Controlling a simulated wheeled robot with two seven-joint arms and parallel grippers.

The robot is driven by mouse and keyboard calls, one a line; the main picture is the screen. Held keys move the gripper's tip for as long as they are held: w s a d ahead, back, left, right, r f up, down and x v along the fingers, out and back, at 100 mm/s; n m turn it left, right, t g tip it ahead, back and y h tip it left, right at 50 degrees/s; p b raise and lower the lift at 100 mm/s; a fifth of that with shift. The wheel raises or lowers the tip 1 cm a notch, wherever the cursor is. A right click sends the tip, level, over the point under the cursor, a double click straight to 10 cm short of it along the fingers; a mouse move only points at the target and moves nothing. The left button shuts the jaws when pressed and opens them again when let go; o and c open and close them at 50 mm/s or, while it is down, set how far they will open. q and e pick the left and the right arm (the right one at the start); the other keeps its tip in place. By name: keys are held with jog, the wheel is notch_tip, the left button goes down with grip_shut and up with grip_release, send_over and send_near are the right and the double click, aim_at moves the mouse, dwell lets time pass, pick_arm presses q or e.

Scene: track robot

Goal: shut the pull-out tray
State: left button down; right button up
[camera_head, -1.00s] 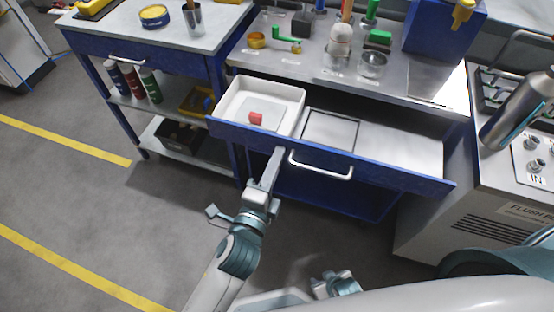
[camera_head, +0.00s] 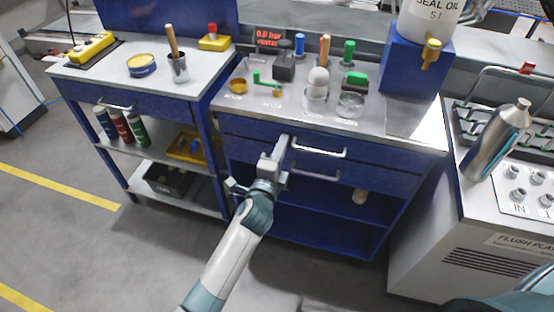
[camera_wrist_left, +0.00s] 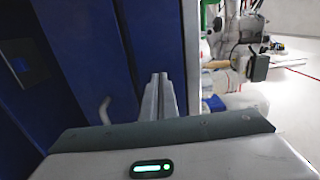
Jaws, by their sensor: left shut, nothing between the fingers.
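The pull-out tray (camera_head: 375,178) is a blue drawer under the metal worktop, and it now sits flush in the bench, with its inside hidden. Its front carries a light bar handle (camera_head: 318,175); a handle (camera_wrist_left: 105,110) also shows in the left wrist view. My left gripper (camera_head: 281,143) is shut and empty, its fingertips close to the blue drawer fronts, left of the handles. In the left wrist view the closed fingers (camera_wrist_left: 158,92) point at the blue front; I cannot tell whether they touch. My right gripper is not in view.
Another drawer handle (camera_head: 320,150) sits just above. The worktop (camera_head: 300,105) holds a beaker, tools and a blue stand. A side table (camera_head: 110,75) stands left, a flush machine (camera_head: 430,235) right. The floor (camera_head: 130,240) at front left is clear.

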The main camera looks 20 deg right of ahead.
pick_arm(q)
jog(key=shift+w+d+r, duration=0.15)
jog(key=shift+w+r, duration=0.15)
jog(key=shift+w, duration=0.05)
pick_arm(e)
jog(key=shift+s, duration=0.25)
pick_arm(q)
jog(key=shift+r, duration=0.1)
jog(key=shift+s, duration=0.1)
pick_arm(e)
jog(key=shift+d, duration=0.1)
pick_arm(q)
jog(key=v, duration=1.7)
jog(key=shift+s+f, duration=0.3)
jog(key=shift+f, duration=0.1)
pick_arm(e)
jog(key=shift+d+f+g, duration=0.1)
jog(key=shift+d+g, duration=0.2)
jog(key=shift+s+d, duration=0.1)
